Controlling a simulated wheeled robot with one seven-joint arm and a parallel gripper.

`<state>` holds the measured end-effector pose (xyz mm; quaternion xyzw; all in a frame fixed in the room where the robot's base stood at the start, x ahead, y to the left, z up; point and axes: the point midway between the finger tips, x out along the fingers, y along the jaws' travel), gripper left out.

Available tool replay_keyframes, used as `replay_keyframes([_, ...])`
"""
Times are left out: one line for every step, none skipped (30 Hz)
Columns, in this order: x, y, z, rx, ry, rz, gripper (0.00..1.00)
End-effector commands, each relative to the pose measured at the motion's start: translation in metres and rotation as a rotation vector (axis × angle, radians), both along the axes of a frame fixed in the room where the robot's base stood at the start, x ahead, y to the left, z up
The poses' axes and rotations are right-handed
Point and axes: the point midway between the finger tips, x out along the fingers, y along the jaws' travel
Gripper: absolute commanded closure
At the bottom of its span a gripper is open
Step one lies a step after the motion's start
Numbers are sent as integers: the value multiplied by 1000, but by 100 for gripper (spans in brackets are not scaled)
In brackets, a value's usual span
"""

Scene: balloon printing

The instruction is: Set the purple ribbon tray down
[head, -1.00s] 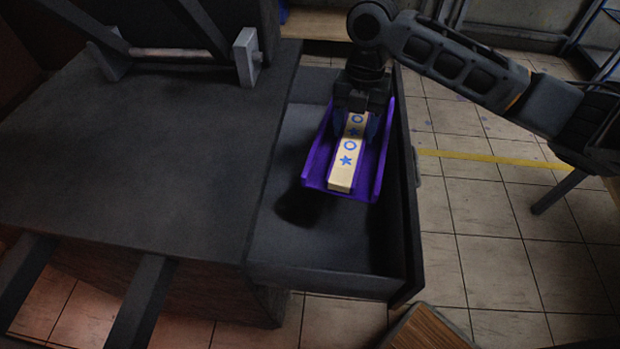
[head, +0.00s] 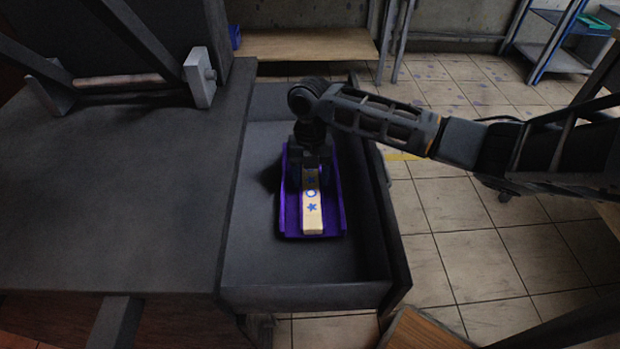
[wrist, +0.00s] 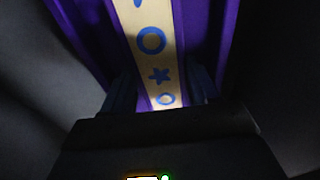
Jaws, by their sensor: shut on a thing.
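The purple ribbon tray (head: 335,205) is low inside an open dark grey drawer. A cream bar (head: 312,222) with blue stars and rings runs along its middle. My gripper (head: 311,172) points down over the tray's far part and is shut on it. In the wrist view the tray (wrist: 205,40) and its patterned strip (wrist: 150,45) pass between my gripper's fingers (wrist: 162,98). I cannot tell whether the tray's underside touches the drawer floor.
The drawer (head: 260,262) has walls around the tray, with bare floor in front of it. A dark tabletop (head: 110,200) lies to the left. A wooden board (head: 430,332) is at the lower right, and a low wooden bench (head: 305,45) stands behind.

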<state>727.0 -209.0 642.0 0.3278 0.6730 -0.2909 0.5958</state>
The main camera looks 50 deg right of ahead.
Motion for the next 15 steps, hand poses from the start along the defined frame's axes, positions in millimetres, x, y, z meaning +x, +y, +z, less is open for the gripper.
replay_keyframes([0,0,-7,0,0,-1,83])
replay_keyframes([0,0,-8,1,-1,-1,83])
replay_keyframes([0,0,-9,0,-1,-1,83])
replay_keyframes([0,0,-9,0,-1,-1,83])
replay_keyframes([0,0,-9,0,-1,-1,83])
replay_keyframes([0,0,-9,0,-1,0,83])
replay_keyframes([0,0,-8,0,-1,0,83])
replay_keyframes([0,0,-8,0,-1,0,83])
replay_keyframes([0,0,-9,0,-1,0,83])
replay_keyframes([0,0,-9,0,-1,-1,83])
replay_keyframes([0,0,-10,0,-1,-1,83])
replay_keyframes([0,0,-11,0,-1,-1,83])
replay_keyframes([0,0,-12,1,-1,-1,83])
replay_keyframes([0,0,-12,1,-1,-1,39])
replay_keyframes([0,0,-12,1,-1,-1,35])
